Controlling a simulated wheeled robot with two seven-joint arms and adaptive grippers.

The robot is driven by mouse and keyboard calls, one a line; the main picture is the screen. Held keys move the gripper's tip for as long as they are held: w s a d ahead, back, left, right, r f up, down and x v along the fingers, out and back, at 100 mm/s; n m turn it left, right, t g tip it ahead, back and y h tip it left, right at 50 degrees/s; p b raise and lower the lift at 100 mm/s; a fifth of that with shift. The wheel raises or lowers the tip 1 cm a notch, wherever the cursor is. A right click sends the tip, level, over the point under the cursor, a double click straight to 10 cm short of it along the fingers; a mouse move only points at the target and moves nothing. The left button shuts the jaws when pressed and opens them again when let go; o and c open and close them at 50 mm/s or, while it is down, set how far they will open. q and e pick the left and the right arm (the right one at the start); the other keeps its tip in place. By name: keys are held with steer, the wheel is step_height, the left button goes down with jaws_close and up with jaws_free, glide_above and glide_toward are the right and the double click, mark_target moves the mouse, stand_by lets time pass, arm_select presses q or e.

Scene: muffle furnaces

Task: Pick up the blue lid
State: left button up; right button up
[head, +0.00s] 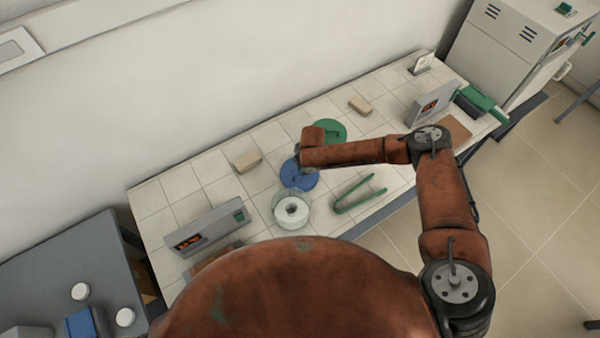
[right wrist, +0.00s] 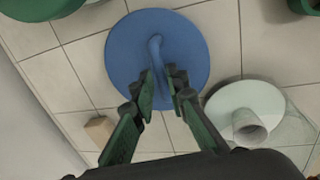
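The blue lid (head: 298,176) is a round disc lying on the white tiled bench. In the right wrist view the blue lid (right wrist: 190,50) shows a raised curved handle across its middle. My right gripper (right wrist: 163,85) has two green fingers that stand apart near the near end of the handle, with a gap between the tips. It looks open and empty. In the head view my right wrist (head: 308,150) hangs over the lid's far edge and hides part of it. I do not see my left gripper in either view.
Tan blocks (head: 246,161) lie along the back. Grey control boxes (head: 208,232) stand at the bench ends.

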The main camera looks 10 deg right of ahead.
steer(key=shift+w+a+f, duration=0.1)
steer(key=shift+w+f, duration=0.05)
steer(key=shift+f, duration=0.65)
steer(key=shift+w+f, duration=0.1)
steer(key=shift+f, duration=0.65)
jaws_close()
steer(key=shift+r, duration=0.1)
